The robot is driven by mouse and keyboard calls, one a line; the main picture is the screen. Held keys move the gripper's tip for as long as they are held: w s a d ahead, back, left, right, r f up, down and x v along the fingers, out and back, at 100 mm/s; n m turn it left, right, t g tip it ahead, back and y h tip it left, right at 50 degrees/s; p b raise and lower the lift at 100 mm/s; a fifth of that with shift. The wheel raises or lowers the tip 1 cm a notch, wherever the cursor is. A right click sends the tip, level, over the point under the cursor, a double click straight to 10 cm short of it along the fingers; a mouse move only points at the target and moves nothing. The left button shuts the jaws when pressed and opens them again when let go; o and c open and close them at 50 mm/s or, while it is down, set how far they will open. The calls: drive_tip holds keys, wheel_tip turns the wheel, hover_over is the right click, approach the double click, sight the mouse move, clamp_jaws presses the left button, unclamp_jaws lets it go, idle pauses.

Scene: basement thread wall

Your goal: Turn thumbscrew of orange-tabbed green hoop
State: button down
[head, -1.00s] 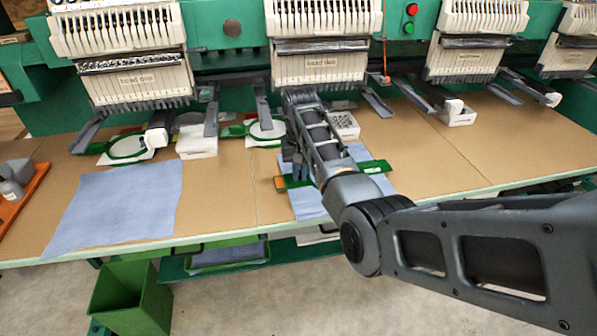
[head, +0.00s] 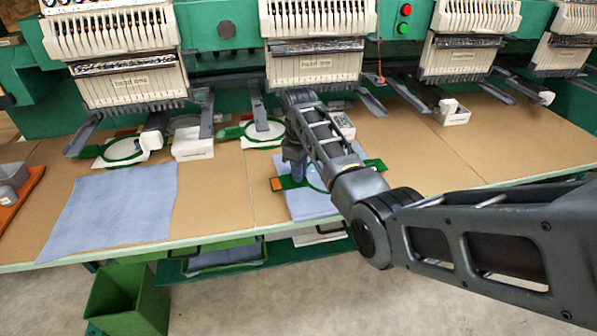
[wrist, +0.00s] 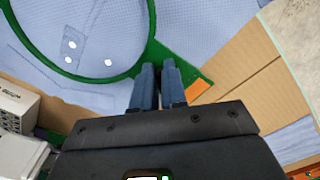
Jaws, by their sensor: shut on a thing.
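The green hoop (wrist: 148,68) with its orange tab (wrist: 198,88) lies over light blue cloth in the wrist view. In the head view its orange tab (head: 277,184) and green bar (head: 292,182) show at the bench's front, with my arm covering part of the ring. My gripper (wrist: 158,68) points down at the hoop's edge, between the ring and the orange tab. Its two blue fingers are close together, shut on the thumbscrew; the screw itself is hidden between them. The gripper also shows in the head view (head: 298,178).
Blue cloth (head: 110,215) lies flat on the bench at left. Other green hoops (head: 122,150) sit under the machine heads, beside white boxes (head: 192,143). Machine heads (head: 315,50) stand along the back. A green bin (head: 130,300) is below the bench edge.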

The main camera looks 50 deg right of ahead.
drive_tip(key=shift+d+n, duration=0.15)
drive_tip(key=shift+n, duration=0.85)
drive_tip(key=c, duration=1.2)
unclamp_jaws()
drive_tip(key=shift+o, duration=0.2)
drive_tip(key=shift+r+b, duration=0.5)
drive_tip(key=shift+r, duration=3.4)
